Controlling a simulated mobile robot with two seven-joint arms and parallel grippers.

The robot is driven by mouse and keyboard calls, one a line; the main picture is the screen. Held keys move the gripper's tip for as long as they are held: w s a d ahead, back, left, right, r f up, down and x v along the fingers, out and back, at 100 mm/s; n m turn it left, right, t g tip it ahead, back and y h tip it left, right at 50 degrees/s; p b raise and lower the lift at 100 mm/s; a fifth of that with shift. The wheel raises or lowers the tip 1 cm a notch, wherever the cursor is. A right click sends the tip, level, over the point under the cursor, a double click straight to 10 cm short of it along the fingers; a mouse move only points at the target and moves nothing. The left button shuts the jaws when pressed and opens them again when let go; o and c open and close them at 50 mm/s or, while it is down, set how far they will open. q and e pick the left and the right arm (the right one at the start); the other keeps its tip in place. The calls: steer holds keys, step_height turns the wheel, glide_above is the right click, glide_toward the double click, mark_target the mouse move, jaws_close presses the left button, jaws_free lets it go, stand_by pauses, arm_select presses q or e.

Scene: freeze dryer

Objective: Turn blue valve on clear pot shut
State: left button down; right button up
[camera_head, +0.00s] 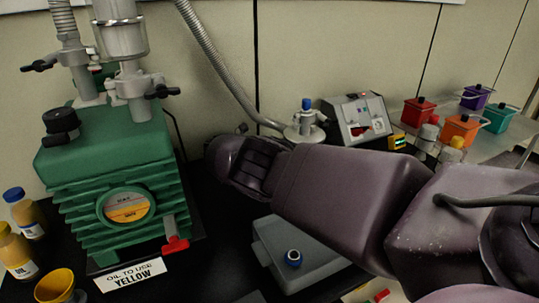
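No clear pot shows plainly in the head view. A small blue-topped fitting (306,108) stands upright on a pale round flange, at the end of a ribbed hose, behind my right arm. I cannot tell whether either is the blue valve. My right arm comes in from the right across the middle, its dark wrist end (243,165) left of the blue-topped fitting and apart from it in the picture. The fingers of my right gripper cannot be made out. My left gripper is not in view.
A green pump (113,180) with a red-handled tap stands at the left, near oil bottles (24,212) and a yellow cup (55,287). A grey control box (358,118) stands behind my arm. Colored pots (461,130) stand at the right. The wall closes the back.

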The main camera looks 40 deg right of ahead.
stand_by(0.4)
steer(key=o, duration=0.9)
